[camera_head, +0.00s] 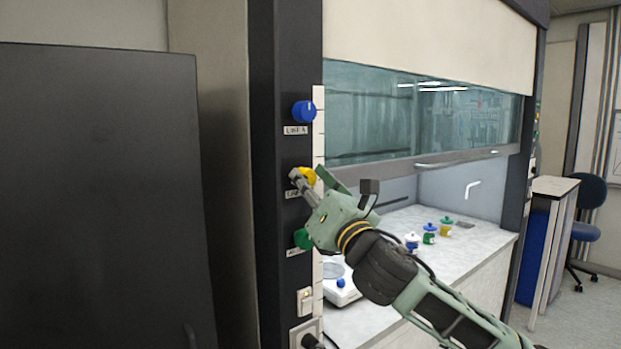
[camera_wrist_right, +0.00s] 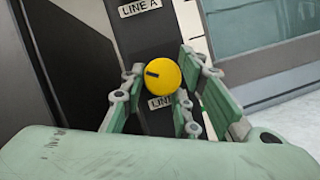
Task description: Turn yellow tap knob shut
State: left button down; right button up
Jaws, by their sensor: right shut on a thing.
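The yellow tap knob (camera_head: 308,176) is on the dark post of the fume hood, between a blue knob above and a green knob below. In the right wrist view the yellow knob (camera_wrist_right: 163,76) shows face-on, with a dark mark pointing left. My right gripper (camera_head: 299,180) is at the yellow knob and partly covers it in the head view. In the wrist view its fingers (camera_wrist_right: 158,90) stand on both sides of the knob, shut on it. My left gripper is not in view.
A blue knob (camera_head: 304,111) and a green knob (camera_head: 302,239) sit close above and below. A white switch (camera_head: 305,301) is lower on the post. Several small capped jars and a balance (camera_head: 340,285) stand on the hood's worktop. A dark cabinet (camera_head: 100,200) is at left.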

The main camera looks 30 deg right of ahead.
jog(key=m+h+p, duration=0.1)
jog(key=m+p, duration=0.1)
jog(key=m+g+h+p, duration=0.1)
jog(key=m, duration=0.2)
jog(key=r+m+g+h+p, duration=0.1)
jog(key=m+p, duration=0.1)
jog(key=m, duration=0.1)
jog(key=shift+a+r+p, duration=0.1)
jog(key=shift+a+p, duration=0.15)
jog(key=shift+p, duration=0.05)
jog(key=m+g+p, duration=0.1)
jog(key=m+p, duration=0.1)
jog(key=m, duration=0.1)
jog(key=shift+r+m+p, duration=0.15)
jog(key=shift+m+p, duration=0.25)
jog(key=shift+s+d+r+m+g+h+p, duration=0.15)
jog(key=shift+m+g+h+p, duration=0.25)
jog(key=shift+m+p, duration=0.45)
jog(key=shift+d, duration=0.1)
jog(key=o, duration=0.9)
jog(key=shift+c, duration=0.2)
jog(key=shift+o, duration=0.6)
jog(key=shift+a, duration=0.2)
jog(key=shift+f+g, duration=0.25)
jog(key=shift+g, duration=0.05)
